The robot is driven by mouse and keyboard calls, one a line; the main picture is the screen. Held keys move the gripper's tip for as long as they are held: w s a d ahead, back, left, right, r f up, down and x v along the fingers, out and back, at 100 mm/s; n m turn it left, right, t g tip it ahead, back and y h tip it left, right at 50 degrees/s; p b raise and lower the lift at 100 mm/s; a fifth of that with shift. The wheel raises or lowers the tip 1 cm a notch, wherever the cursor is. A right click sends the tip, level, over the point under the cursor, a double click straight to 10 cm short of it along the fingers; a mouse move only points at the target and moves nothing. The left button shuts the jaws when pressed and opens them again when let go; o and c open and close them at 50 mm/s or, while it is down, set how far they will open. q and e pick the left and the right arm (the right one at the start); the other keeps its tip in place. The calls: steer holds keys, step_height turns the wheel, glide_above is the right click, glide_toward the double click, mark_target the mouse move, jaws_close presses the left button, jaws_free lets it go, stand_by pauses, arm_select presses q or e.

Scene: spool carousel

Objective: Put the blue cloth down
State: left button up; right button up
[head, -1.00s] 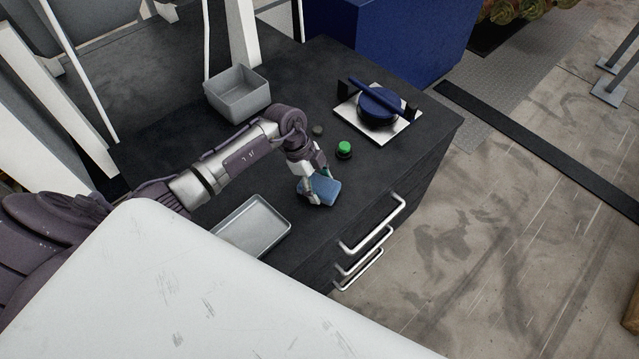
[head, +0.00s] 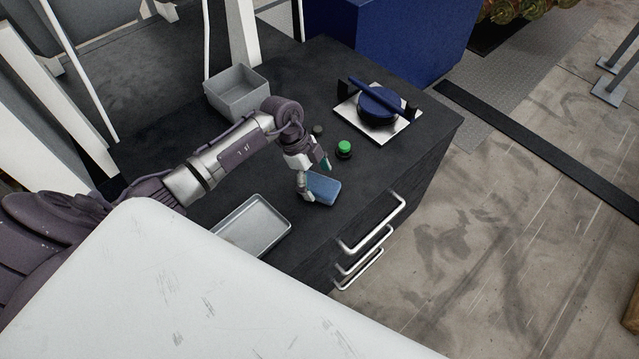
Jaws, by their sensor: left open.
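The blue cloth (head: 324,189), a small folded pad, lies on the dark top of the drawer cabinet near its front edge. My left gripper (head: 315,182) is open, with its fingers apart at the cloth's left and upper side. One finger is beside the cloth's left edge and the other is near its upper edge. Whether a finger still touches the cloth I cannot tell. My right gripper is not in view.
A grey tray (head: 285,232) lies left of the cloth, and a grey bin (head: 239,107) stands at the back. A green button (head: 344,147) and a blue spool carousel (head: 379,104) on a white plate are farther right. Drawer handles (head: 374,226) stick out in front.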

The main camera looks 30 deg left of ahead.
arm_select(q)
steer(key=v, duration=1)
steer(key=shift+r, duration=0.2)
steer(key=shift+f, duration=0.1)
